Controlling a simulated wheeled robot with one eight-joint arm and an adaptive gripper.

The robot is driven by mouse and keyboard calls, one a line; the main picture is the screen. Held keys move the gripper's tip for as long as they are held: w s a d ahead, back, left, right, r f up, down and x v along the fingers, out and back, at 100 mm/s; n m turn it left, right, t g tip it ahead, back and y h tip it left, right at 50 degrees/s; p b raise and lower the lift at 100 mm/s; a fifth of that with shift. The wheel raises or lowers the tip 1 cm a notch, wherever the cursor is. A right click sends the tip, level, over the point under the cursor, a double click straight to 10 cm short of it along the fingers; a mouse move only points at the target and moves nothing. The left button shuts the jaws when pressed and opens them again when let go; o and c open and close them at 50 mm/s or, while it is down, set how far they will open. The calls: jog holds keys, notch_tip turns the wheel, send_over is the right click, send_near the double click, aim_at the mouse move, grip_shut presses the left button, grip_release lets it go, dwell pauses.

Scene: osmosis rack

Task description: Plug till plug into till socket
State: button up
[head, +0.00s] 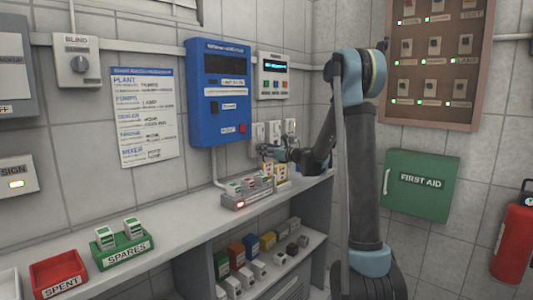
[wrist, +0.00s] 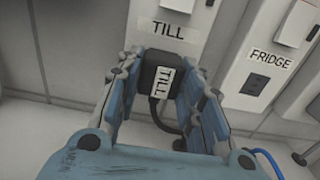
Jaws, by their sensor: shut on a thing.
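The till plug (wrist: 164,78) is a black block with a white TILL label, seen in the wrist view. My gripper (wrist: 166,85) is shut on it, with one blue-grey finger on each side. A dark cable hangs from the plug and curves to the lower right. The till socket housing (wrist: 205,16) is a pale wall box with a TILL label, directly above the plug in the picture. The plug is against or very close to the housing's lower part and hides the outlet. I cannot tell whether it is seated. In the head view my gripper (head: 268,151) is small, below the wall boxes.
The fridge socket (wrist: 257,84) is right of the till socket, its outlet bare. A blue cable (wrist: 267,157) lies lower right. A blue panel (head: 219,125) hangs left.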

jog(key=shift+w+a, duration=0.35)
jog(key=shift+a, duration=0.1)
dwell(0.3)
jog(key=o, duration=1.1)
jog(key=shift+s+d, duration=0.1)
jog(key=shift+d, duration=0.05)
jog(key=v, duration=1.1)
jog(key=shift+s+d, duration=0.2)
jog(key=shift+d, duration=0.1)
jog(key=shift+f, duration=0.1)
